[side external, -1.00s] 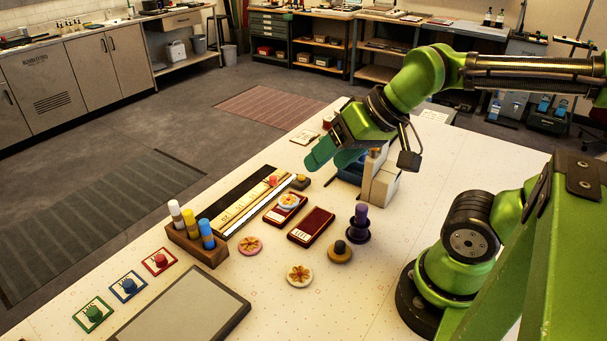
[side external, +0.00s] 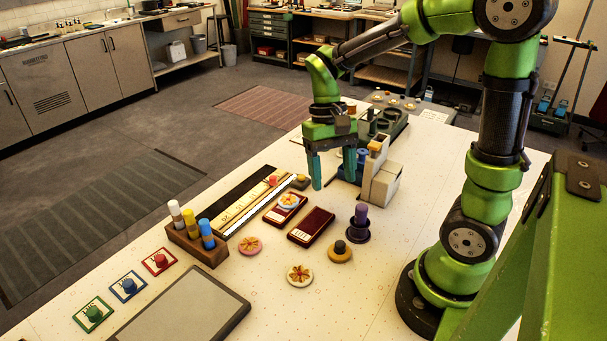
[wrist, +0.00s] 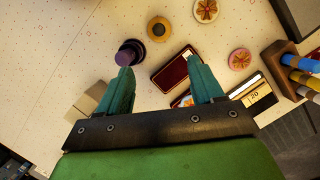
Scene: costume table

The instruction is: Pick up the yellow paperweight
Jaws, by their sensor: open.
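A round yellow disc with a dark knob (side external: 340,253), which looks like the yellow paperweight, rests on the white table front-left of the purple stand. It also shows in the wrist view (wrist: 159,29), beyond the fingertips. A small dark block with a yellow knob (side external: 301,182) sits at the far end of the ruler strip. My gripper (side external: 333,184) points down with its teal fingers apart and nothing between them. It is above the table behind the dark red cases, apart from the disc. The wrist view also shows the open fingers (wrist: 160,68).
A purple stand (side external: 359,224) and a beige block-like holder (side external: 379,184) stand close to the right of my gripper. Dark red cases (side external: 311,226), decorated discs (side external: 299,275) and a wooden holder (side external: 197,245) lie around.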

